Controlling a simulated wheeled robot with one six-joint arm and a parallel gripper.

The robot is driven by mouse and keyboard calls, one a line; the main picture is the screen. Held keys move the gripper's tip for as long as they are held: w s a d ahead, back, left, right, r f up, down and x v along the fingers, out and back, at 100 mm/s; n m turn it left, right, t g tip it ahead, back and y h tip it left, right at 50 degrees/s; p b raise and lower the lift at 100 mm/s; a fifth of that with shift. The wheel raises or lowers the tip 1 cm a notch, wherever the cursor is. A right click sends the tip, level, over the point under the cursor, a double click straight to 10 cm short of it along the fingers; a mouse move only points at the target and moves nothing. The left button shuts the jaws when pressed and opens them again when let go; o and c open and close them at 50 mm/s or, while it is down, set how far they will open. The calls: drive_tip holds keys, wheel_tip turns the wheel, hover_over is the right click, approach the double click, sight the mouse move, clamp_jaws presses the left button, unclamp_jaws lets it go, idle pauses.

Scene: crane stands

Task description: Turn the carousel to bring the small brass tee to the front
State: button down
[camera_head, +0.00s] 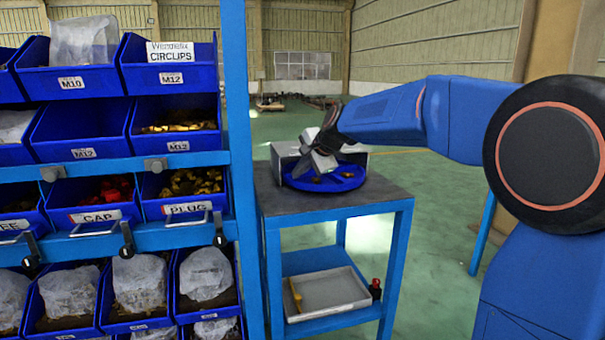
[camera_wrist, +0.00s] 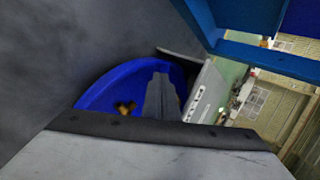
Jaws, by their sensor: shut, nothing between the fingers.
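The carousel is a round blue tray (camera_head: 300,183) on a dark-topped blue stand, partly enclosed by a grey metal housing (camera_head: 287,157). Small brass-coloured pieces lie on it; one (camera_head: 347,174) shows at the right, too small to identify. My gripper (camera_head: 318,165) is over the tray, pointing down, shut and empty. In the wrist view the closed fingers (camera_wrist: 163,90) reach over the blue tray (camera_wrist: 100,92), beside a brass-coloured fitting (camera_wrist: 125,107) at their left. Whether it is the small tee, and whether the fingers touch the tray, I cannot tell. Part of the carousel is hidden.
A rack of blue bins (camera_head: 85,125) stands at the left, with a blue upright (camera_head: 238,150) close to the stand. The stand's lower shelf holds a grey tray (camera_head: 328,295) and a small red-and-black item (camera_head: 375,289). Green floor is open at the right.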

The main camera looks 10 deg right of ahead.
drive_tip(key=shift+w+a, duration=0.25)
drive_tip(key=shift+w, duration=0.25)
drive_tip(key=shift+w+a, duration=0.1)
drive_tip(key=shift+w, duration=0.05)
drive_tip(key=shift+r, duration=0.1)
idle(0.4)
